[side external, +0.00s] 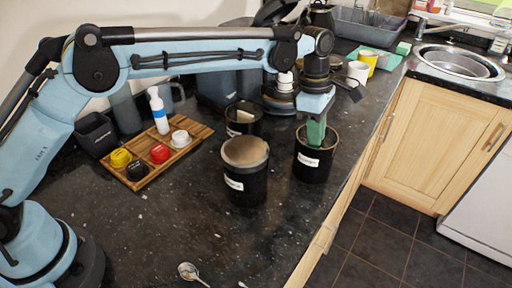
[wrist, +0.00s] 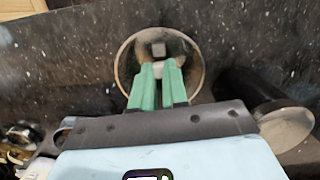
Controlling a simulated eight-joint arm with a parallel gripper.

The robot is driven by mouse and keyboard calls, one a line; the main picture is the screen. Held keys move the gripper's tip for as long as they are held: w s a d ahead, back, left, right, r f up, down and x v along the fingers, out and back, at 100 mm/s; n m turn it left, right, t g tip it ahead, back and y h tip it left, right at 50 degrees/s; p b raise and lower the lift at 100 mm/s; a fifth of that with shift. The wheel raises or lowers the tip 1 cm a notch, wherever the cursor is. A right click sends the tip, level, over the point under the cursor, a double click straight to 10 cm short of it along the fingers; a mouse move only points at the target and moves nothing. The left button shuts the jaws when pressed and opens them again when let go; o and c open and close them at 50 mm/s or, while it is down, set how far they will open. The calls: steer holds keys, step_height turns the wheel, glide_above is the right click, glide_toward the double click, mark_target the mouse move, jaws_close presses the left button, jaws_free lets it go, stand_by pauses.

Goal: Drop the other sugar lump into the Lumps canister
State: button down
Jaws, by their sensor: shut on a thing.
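My gripper (side external: 316,132) has green fingers and points down into the mouth of a black open canister (side external: 313,168) with a white label too small to read. In the wrist view the fingers (wrist: 159,70) are close together over the canister's round opening, whose pale rim (wrist: 199,62) surrounds the tips. The fingers are shut on a small pale sugar lump (wrist: 159,67), mostly hidden between the tips. Another whitish lump (wrist: 158,48) shows just past the fingertips, seemingly inside the canister. The canister's inside is hidden in the side view.
A black canister with a brown top (side external: 246,152) stands left of it, and another open black canister (side external: 243,130) behind. A wooden tray (side external: 150,178) holds several small coloured pots and a white bottle (side external: 158,110). A spoon (side external: 190,272) lies near the front. The worktop edge is close on the right.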

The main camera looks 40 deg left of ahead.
steer(key=shift+f, duration=0.7)
steer(key=c, duration=1.1)
jaws_free()
steer(key=shift+c, duration=0.2)
steer(key=shift+r, duration=0.1)
